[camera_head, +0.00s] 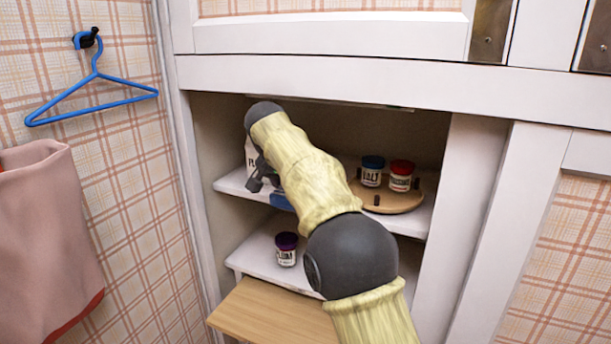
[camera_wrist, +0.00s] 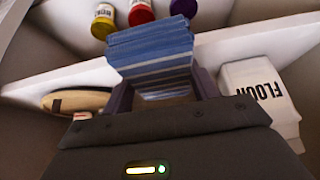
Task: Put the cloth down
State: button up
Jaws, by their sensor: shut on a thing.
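A blue striped folded cloth (camera_wrist: 150,48) is between the fingers of my gripper (camera_wrist: 163,90) in the wrist view. The gripper is shut on it, and the cloth sticks out past the fingertips. In the head view my gripper (camera_head: 262,180) is inside the open cupboard at the upper shelf (camera_head: 232,181). A small blue patch of the cloth (camera_head: 281,201) shows below it, partly hidden by my arm. I cannot tell whether the cloth touches a shelf.
A white flour bag (camera_wrist: 262,95) stands beside the gripper. A round wooden board (camera_head: 398,200) on the upper shelf holds blue-lidded (camera_head: 372,170) and red-lidded (camera_head: 401,175) jars. A purple-lidded jar (camera_head: 286,249) stands on the lower shelf. A blue hanger (camera_head: 93,88) and pink towel (camera_head: 45,240) are left.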

jog(key=w, duration=0.1)
jog(key=w+d+p, duration=0.1)
jog(key=w, duration=0.1)
jog(key=shift+r, duration=0.15)
jog(key=shift+w+d, duration=0.1)
jog(key=shift+w, duration=0.25)
jog(key=shift+s, duration=0.1)
jog(key=w+p, duration=0.1)
jog(key=w+d+p, duration=0.1)
jog(key=w, duration=0.1)
jog(key=shift+w+d+p, duration=0.1)
jog(key=shift+d+p, duration=0.05)
jog(key=shift+p, duration=0.25)
jog(key=shift+f+b, duration=0.7)
jog(key=shift+f, duration=0.25)
jog(key=shift+w, duration=0.1)
